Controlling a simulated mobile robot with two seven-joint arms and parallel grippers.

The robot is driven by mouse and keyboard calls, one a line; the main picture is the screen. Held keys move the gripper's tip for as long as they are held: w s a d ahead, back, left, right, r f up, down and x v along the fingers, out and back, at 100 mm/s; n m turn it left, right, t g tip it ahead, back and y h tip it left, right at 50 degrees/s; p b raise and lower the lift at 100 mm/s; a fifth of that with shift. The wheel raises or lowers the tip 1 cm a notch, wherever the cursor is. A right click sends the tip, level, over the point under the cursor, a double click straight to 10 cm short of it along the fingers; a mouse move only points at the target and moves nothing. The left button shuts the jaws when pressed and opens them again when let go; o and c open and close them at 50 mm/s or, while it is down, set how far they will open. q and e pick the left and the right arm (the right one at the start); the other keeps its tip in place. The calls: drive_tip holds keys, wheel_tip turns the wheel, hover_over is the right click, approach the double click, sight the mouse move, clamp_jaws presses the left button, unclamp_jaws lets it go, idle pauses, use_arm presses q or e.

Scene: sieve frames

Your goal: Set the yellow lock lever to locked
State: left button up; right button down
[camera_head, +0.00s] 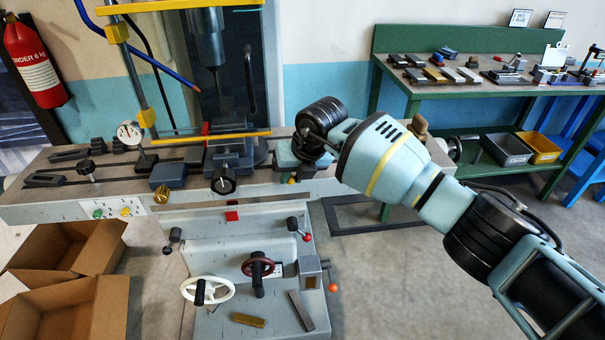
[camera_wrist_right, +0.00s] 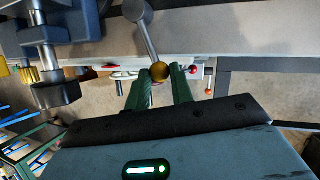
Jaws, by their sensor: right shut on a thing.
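The yellow lock lever shows in the right wrist view as a grey hub and thin rod ending in a yellow ball knob (camera_wrist_right: 160,71). It is at the front edge of the machine table (camera_head: 387,183). My right gripper (camera_wrist_right: 161,77) has its two green fingers on either side of the knob and is shut on it. The rod slants up and left from the knob to the hub. In the head view my right gripper (camera_head: 291,176) is mostly hidden by my own wrist, and the knob shows only as a small yellow spot. My left gripper is not in view.
A vise with a black knob (camera_head: 223,181) stands left of my gripper, beneath a yellow bar. Handwheels (camera_head: 207,290) and a red-balled lever (camera_head: 306,237) lie below. A green workbench (camera_head: 480,85) stands at the right, cardboard boxes (camera_head: 70,305) at the lower left.

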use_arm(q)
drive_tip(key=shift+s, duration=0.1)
use_arm(e)
drive_tip(key=c, duration=1.2)
unclamp_jaws()
drive_tip(key=shift+a, duration=0.1)
drive_tip(key=shift+s+d+r, duration=0.1)
drive_tip(key=shift+d+r, duration=0.1)
drive_tip(key=shift+r, duration=0.35)
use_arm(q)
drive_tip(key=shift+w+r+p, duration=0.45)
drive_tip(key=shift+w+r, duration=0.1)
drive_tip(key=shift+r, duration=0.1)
use_arm(e)
drive_tip(key=v, duration=0.6)
drive_tip(key=shift+s+r, duration=0.2)
drive_tip(key=shift+r, duration=0.15)
drive_tip(key=shift+d, duration=0.1)
